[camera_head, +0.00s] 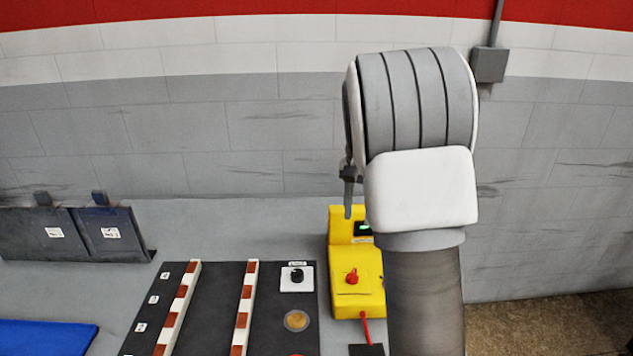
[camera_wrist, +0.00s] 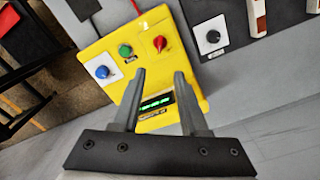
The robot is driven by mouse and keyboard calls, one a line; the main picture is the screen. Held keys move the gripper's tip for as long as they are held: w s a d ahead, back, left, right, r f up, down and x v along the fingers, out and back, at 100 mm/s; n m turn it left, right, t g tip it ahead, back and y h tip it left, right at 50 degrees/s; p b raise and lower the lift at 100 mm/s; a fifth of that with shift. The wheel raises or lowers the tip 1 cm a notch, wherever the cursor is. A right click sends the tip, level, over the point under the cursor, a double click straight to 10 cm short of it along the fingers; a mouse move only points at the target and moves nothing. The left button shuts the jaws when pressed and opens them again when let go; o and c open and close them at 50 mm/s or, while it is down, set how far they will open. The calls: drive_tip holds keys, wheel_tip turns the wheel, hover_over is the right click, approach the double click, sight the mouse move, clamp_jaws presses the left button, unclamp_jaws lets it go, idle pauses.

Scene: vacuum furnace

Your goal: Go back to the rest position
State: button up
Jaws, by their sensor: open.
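My gripper (camera_wrist: 160,95) is open and empty in the wrist view, with its two fingers apart over a yellow control box (camera_wrist: 195,60). The box carries a blue knob (camera_wrist: 102,72), a green button (camera_wrist: 125,50), a red knob (camera_wrist: 159,42) and a small green-lit display (camera_wrist: 157,102). In the head view my arm stands upright at right of centre, and it hides part of the yellow box (camera_head: 345,225). Only a thin grey finger part of my gripper (camera_head: 348,195) shows there, above the box. I cannot tell whether the fingers touch the box.
A black panel (camera_head: 215,300) with two red-and-white striped bars and a black knob (camera_head: 297,275) lies left of the box. Dark upright holders (camera_head: 75,235) stand at the back left, and a blue mat (camera_head: 45,337) lies in front.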

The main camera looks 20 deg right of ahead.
drive_tip(key=s+a+r+n+t, duration=0.2)
drive_tip(key=s+a+n, duration=0.1)
drive_tip(key=s, duration=0.5)
drive_tip(key=s+a+r+n+t, duration=0.1)
drive_tip(key=s+a+r+n, duration=0.2)
drive_tip(key=s+a, duration=0.3)
drive_tip(key=s+a+r+n+t, duration=0.2)
drive_tip(key=s+a, duration=0.3)
drive_tip(key=s, duration=0.6)
drive_tip(key=shift+s+r+n+t, duration=0.2)
drive_tip(key=shift+r+n+t, duration=0.1)
drive_tip(key=shift+n, duration=0.4)
